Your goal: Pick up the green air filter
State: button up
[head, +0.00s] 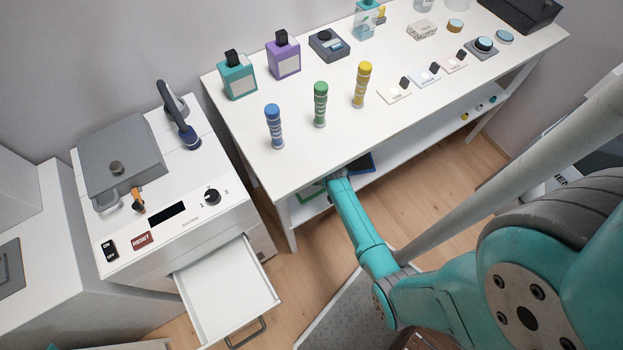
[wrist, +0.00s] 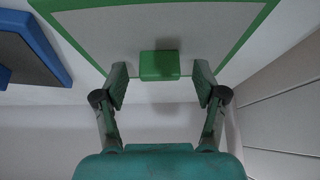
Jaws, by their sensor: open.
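The green air filter (wrist: 95,55) is a flat grey panel with a green frame and a small green block-like handle (wrist: 159,66) at its near edge in the wrist view. In the head view, a green strip of it (head: 308,194) shows on the shelf beneath the tabletop. My gripper (wrist: 160,80) is open, with one finger on each side of the handle and a gap on both sides. In the head view my arm reaches to the table's front edge, and the fingers are hidden under the tabletop.
A blue-framed panel (wrist: 38,48) lies left of the filter; its blue (head: 360,163) also shows under the table. The white tabletop (head: 300,165) above bears several bottles and coloured cylinders. An open white drawer (head: 225,290) juts out at the left. Wooden floor (head: 425,190) shows right of my arm.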

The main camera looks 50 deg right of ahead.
jog(key=shift+w+f, duration=0.15)
jog(key=shift+f, duration=0.2)
jog(key=c, duration=1.3)
jog(key=shift+r, duration=0.1)
jog(key=shift+d+r, duration=0.1)
jog(key=shift+r, duration=0.45)
notch_tip(320, 180, up, 2)
jog(key=shift+r, duration=0.25)
jog(key=s+a, duration=0.1)
jog(key=s, duration=0.4)
jog(key=s+a, duration=0.2)
jog(key=s, duration=0.4)
jog(key=s+a, duration=0.2)
jog(key=s, duration=0.4)
jog(key=shift+s+f, duration=0.15)
